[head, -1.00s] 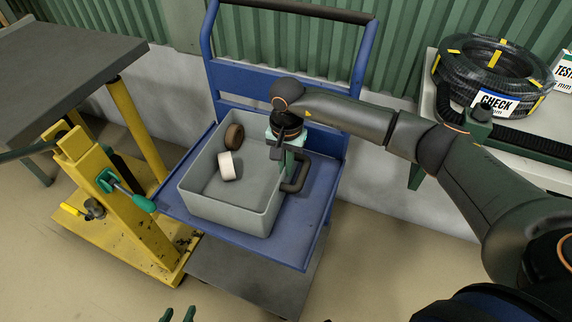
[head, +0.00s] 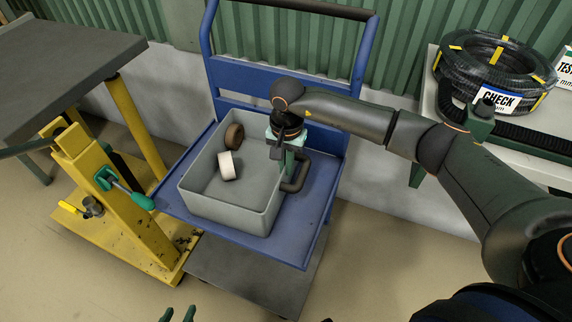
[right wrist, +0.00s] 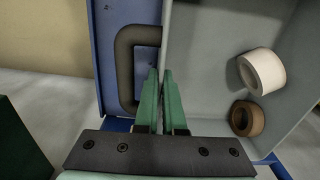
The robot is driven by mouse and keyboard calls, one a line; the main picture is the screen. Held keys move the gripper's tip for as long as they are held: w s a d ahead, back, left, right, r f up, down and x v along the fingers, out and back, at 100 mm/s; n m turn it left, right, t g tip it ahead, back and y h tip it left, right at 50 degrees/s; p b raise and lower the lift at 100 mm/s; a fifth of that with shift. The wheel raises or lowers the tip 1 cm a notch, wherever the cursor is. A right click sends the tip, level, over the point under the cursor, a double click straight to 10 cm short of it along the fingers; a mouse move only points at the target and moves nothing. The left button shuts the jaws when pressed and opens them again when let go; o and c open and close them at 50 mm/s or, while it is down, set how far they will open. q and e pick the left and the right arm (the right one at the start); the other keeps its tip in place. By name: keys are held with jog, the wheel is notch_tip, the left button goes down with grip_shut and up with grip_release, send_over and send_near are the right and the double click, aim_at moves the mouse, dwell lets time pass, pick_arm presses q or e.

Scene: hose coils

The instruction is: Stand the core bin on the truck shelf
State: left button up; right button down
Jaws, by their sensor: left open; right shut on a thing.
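The grey core bin (head: 232,211) is upright on the blue shelf (head: 318,215) of the truck, apparently resting on it. It holds a brown core (head: 234,137) and a white core (head: 227,166), which also show in the right wrist view. My right gripper (head: 286,166) is shut on the bin's right wall. In the right wrist view its green fingers (right wrist: 161,97) sit on either side of the wall's rim, beside the dark handle (right wrist: 125,72). Only the green fingertips of my left gripper (head: 178,314) show at the bottom edge, apart and empty.
A yellow lift stand (head: 115,205) with a dark top (head: 60,75) stands close on the left. The truck's blue push frame (head: 290,85) rises behind the bin. A dark lower plate (head: 262,280) lies under the shelf. A bench with coiled hose (head: 490,70) is at right.

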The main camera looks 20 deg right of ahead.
jog(key=shift+w+r, duration=0.1)
jog(key=c, duration=1)
grip_release()
jog(key=shift+o, duration=0.3)
jog(key=shift+s+f, duration=0.2)
jog(key=shift+f, duration=0.05)
jog(key=shift+w+r, duration=0.1)
jog(key=shift+r, duration=0.1)
jog(key=shift+r+p, duration=2.45)
jog(key=shift+r, duration=1.5)
